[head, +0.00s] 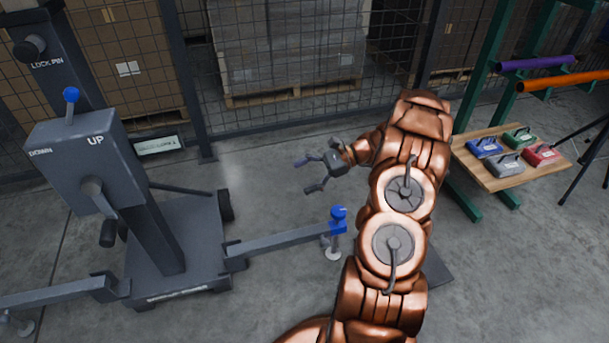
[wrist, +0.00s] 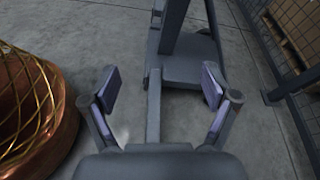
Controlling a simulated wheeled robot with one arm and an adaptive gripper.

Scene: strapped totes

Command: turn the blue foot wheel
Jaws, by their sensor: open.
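The blue foot wheel (head: 338,213) sits on top of an upright screw at the end of a grey outrigger leg (head: 285,240), with a pale round foot pad (head: 333,253) under it. My gripper (head: 306,176) is open and empty in the head view, above and left of the wheel in the picture and apart from it. In the wrist view, the purple-padded fingers (wrist: 160,92) are spread wide, with the leg (wrist: 154,105) showing between them. The blue wheel does not show there.
A grey lifting machine (head: 85,165) with an UP/DOWN box stands at left, on a wheeled base (head: 180,245). A wooden shelf (head: 480,170) with several coloured weights is at right. A mesh fence (head: 270,110) closes the back.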

